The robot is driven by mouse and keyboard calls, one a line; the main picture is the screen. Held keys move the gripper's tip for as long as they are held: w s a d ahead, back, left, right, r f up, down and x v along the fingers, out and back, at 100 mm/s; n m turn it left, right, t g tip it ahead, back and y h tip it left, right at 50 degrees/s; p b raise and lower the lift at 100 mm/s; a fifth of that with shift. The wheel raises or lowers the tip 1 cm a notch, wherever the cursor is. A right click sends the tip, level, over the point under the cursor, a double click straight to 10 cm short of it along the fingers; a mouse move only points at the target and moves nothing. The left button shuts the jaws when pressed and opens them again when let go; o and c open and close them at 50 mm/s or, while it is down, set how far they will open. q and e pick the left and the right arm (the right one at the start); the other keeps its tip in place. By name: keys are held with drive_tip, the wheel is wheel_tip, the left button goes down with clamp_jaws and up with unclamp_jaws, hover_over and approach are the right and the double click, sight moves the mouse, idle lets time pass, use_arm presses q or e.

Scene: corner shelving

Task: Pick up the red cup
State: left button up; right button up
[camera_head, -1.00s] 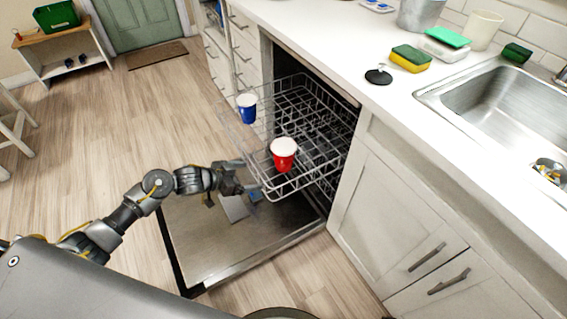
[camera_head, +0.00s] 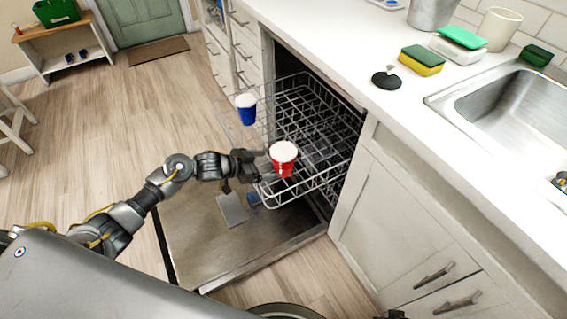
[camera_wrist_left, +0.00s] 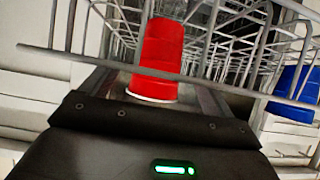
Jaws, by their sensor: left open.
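The red cup (camera_head: 284,165) has a white top and stands upright at the near left corner of the pulled-out dishwasher rack (camera_head: 322,182). My left gripper (camera_head: 262,164) is open and close beside the cup on its left. In the left wrist view the red cup (camera_wrist_left: 158,55) stands out just ahead of the gripper, around its finger area, with its white rim toward the gripper body. I cannot tell whether the fingers touch it; the cup partly hides the fingertips.
A blue cup (camera_head: 246,112) stands at the rack's far left corner; it also shows in the left wrist view (camera_wrist_left: 297,92). The open dishwasher door (camera_head: 215,255) lies below. Counter and cabinets (camera_head: 395,225) bound the right.

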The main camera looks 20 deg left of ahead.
sight(275, 164)
use_arm(q)
drive_tip(key=shift+b+x, duration=0.5)
drive_tip(key=shift+x, duration=1.8)
drive_tip(key=shift+w+d+f, duration=0.3)
drive_tip(key=shift+d+f, duration=0.05)
use_arm(e)
drive_tip(key=v, duration=0.2)
drive_tip(key=shift+w+r, duration=0.3)
drive_tip(key=shift+r, duration=0.2)
use_arm(q)
drive_tip(key=shift+c, duration=0.5)
drive_tip(key=c, duration=1)
